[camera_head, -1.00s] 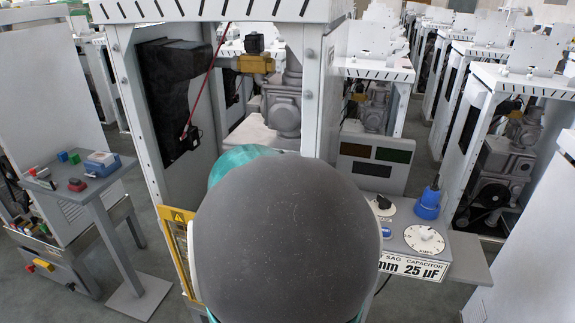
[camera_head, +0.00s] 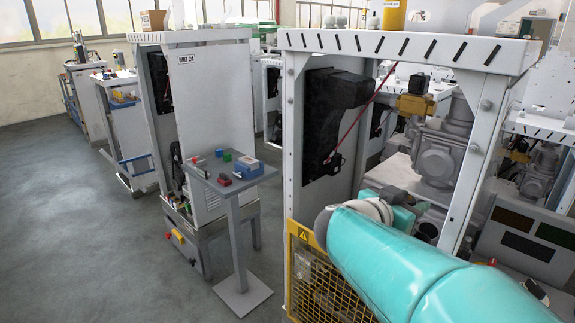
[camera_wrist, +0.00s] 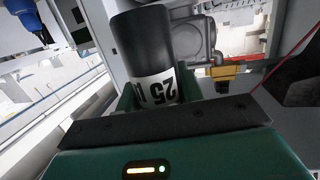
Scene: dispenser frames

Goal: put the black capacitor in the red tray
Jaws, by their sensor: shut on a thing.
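In the head view my gripper and the capacitor are hidden behind my teal arm and the cabinet.
The grey stand (camera_head: 238,184) also holds a blue box (camera_head: 249,166) and a green block (camera_head: 227,155). A white open-framed cabinet (camera_head: 294,170) with a yellow mesh guard (camera_head: 318,283) stands right of it. The grey floor (camera_head: 100,230) at left is clear.

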